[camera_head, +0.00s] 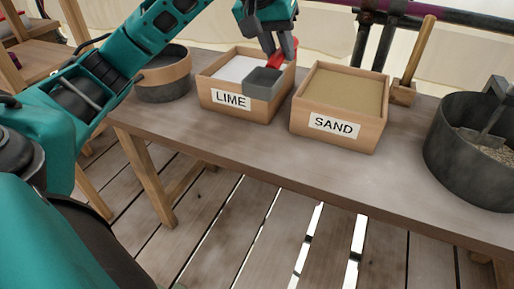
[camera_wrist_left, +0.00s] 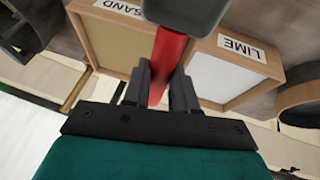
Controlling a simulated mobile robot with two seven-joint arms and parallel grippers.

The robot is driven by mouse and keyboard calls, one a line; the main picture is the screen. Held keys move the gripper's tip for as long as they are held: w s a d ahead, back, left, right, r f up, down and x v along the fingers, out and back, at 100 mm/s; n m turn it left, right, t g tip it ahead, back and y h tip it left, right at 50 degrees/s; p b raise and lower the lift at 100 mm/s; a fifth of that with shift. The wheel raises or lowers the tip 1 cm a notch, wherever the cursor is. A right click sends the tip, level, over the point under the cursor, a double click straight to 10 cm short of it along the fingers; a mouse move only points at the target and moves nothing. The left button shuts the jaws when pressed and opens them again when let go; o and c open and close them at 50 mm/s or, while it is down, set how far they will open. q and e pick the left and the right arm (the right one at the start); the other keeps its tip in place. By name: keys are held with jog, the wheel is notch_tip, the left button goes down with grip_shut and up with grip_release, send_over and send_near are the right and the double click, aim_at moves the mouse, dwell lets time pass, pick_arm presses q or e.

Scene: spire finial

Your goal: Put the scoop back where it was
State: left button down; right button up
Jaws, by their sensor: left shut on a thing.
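The scoop has a grey square head (camera_head: 263,84) and a red handle (camera_head: 286,52). My left gripper (camera_head: 274,46) is shut on the handle and holds the scoop over the right front part of the LIME box (camera_head: 248,114). In the left wrist view the red handle (camera_wrist_left: 164,58) runs between the two dark fingers of the gripper (camera_wrist_left: 161,88). The scoop's head shows at the top edge (camera_wrist_left: 186,12). I cannot tell whether the head touches the box's rim. My right gripper is not in view.
The wooden table (camera_head: 230,153) also bears the SAND box (camera_head: 345,143), a wooden-handled mallet (camera_head: 404,92), a dark tub (camera_head: 466,165) with grey mix and a tool in it, and a round bucket (camera_head: 165,78). The table's front strip is clear.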

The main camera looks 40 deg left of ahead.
pick_arm(q)
jog(key=shift+a+f, duration=0.1)
jog(key=shift+a, duration=0.1)
notch_tip(320, 180, down, 16)
jog(key=b, duration=0.4)
notch_tip(320, 180, down, 3)
jog(key=shift+s+f+b, duration=0.1)
jog(key=shift+b, duration=0.55)
jog(key=shift+f, duration=0.3)
jog(key=shift+f, duration=0.15)
jog(key=c, duration=0.9)
grip_release()
